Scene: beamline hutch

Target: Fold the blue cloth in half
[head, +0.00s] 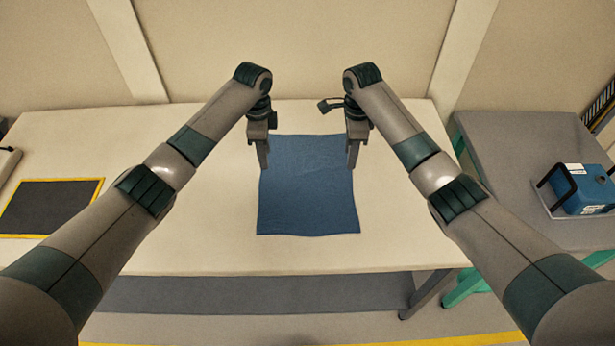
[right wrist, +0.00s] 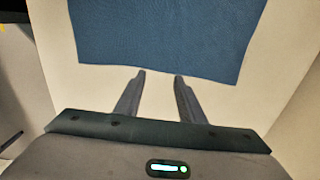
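The blue cloth (head: 308,190) lies flat and spread out on the pale table, roughly square with slightly wavy edges. My left gripper (head: 264,168) points down by the cloth's left edge, toward its far part. It is seen edge-on, so the gap between its fingers is hidden. My right gripper (head: 351,166) points down by the cloth's right edge. In the right wrist view its two fingers (right wrist: 159,74) are apart with nothing between them, and their tips appear close to an edge of the cloth (right wrist: 165,35). Height above the cloth is hard to judge.
The pale table (head: 180,240) is clear around the cloth. A dark mat with a yellow border (head: 50,207) lies at the left. A grey side table (head: 500,150) at the right holds a blue box (head: 583,188) with black handles. A wall stands behind.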

